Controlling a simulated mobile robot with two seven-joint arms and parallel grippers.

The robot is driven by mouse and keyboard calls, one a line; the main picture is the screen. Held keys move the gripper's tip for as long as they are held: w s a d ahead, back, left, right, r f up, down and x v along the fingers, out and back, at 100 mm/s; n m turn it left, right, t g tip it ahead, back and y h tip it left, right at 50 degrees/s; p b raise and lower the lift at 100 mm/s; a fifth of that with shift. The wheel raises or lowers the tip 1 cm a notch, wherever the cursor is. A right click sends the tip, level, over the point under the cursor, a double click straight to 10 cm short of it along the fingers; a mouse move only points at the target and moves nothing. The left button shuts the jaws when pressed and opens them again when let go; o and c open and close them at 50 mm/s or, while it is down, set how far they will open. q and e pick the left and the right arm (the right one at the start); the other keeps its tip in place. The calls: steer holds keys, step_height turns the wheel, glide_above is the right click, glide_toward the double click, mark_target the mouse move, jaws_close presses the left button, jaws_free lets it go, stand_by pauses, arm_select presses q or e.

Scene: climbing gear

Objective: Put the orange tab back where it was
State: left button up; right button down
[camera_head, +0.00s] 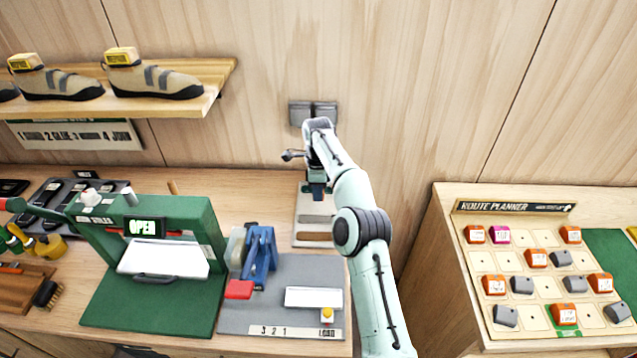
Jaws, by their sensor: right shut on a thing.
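Several orange tabs with white labels sit on the route planner board (510,262) at the right, among them one at the top left (475,234), one at the top right (571,234) and one on a green cell at the bottom (563,314). My right gripper (317,190) points down over a pale holder (313,239) with grey and brown slots, near the wall. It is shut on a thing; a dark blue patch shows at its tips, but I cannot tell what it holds. My left gripper is not in view.
A magenta tab (497,235) and several grey tabs (505,316) share the board with empty cells. A green press (150,305) and a blue tool (260,252) on a grey mat (245,318) stand on the bench at left. A shoe shelf (215,82) hangs above.

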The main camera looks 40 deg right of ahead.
mark_target(318, 215)
steer(key=shift+s+f, duration=0.15)
steer(key=shift+f, duration=0.3)
steer(key=shift+a+f, duration=0.1)
steer(key=shift+f, duration=2.75)
steer(key=shift+f, duration=0.3)
steer(key=c, duration=1)
jaws_free()
steer(key=shift+o, duration=0.2)
